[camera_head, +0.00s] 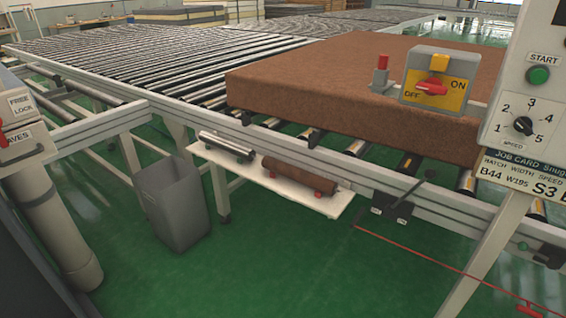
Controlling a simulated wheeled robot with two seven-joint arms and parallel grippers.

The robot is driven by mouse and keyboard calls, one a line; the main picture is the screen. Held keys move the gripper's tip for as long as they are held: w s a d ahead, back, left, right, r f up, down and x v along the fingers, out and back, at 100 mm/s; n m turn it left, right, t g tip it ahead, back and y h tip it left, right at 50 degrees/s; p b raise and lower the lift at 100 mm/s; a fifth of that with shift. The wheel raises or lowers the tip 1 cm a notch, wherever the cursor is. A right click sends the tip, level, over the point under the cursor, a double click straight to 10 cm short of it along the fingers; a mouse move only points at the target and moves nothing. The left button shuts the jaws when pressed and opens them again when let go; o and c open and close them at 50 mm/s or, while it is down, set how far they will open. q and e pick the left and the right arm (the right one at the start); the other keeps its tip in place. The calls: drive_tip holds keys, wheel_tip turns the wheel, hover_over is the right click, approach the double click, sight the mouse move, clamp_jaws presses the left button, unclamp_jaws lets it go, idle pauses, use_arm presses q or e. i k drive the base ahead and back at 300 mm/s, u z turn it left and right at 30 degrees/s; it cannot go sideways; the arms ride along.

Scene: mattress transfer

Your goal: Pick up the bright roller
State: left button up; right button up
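The bright roller (228,146) is a shiny silver cylinder. It lies on the left part of a white shelf (262,182) fixed below the side rail of the conveyor. A brown, rusty-looking roller (298,174) lies to its right on the same shelf, apart from it. Neither of my grippers shows in the head view.
A grey bin (172,205) stands on the green floor left of the shelf. A large brown mattress (345,85) rests on the roller conveyor (150,62). A control post (525,115) stands at right, with a red cord (430,258) low across the front.

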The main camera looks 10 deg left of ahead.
sight(242, 152)
drive_tip(key=u, duration=0.8)
drive_tip(key=i, duration=0.95)
drive_tip(key=z, duration=0.2)
